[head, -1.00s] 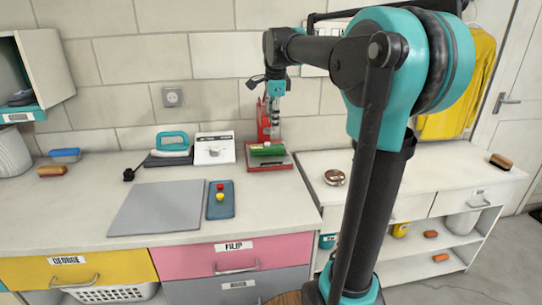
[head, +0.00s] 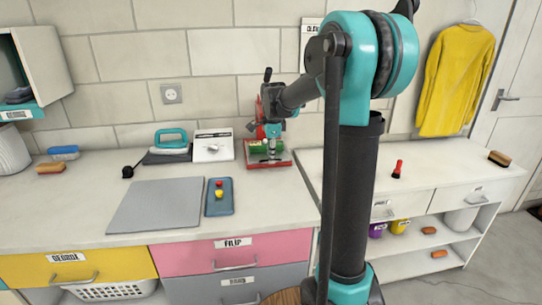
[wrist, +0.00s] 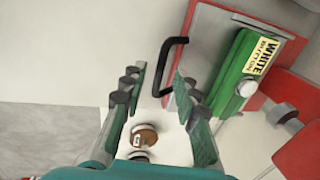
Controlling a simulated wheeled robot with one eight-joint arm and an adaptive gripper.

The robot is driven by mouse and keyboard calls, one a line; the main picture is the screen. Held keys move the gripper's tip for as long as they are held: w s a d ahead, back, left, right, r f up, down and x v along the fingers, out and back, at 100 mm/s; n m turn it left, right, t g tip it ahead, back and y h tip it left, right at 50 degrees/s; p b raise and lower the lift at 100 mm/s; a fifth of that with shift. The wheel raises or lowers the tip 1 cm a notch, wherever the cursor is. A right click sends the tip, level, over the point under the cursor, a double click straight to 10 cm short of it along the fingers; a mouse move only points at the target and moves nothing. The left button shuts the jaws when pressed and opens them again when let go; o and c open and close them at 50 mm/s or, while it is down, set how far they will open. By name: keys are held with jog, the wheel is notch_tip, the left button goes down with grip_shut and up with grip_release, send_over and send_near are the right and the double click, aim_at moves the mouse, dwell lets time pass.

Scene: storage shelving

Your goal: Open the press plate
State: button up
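The press (head: 283,162) is a red device with a red base, standing at the back of the counter near its right end. My gripper (head: 272,155) is low at the press. In the wrist view my gripper (wrist: 158,88) is open, with the handle just beyond and between its fingertips, apparently not gripped.
A white boxy device (head: 213,147) and a teal-handled iron (head: 170,141) stand left of the press. The counter before the press is clear.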

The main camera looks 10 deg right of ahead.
jog(key=shift+f, duration=0.3)
jog(key=shift+c, duration=0.6)
grip_shut()
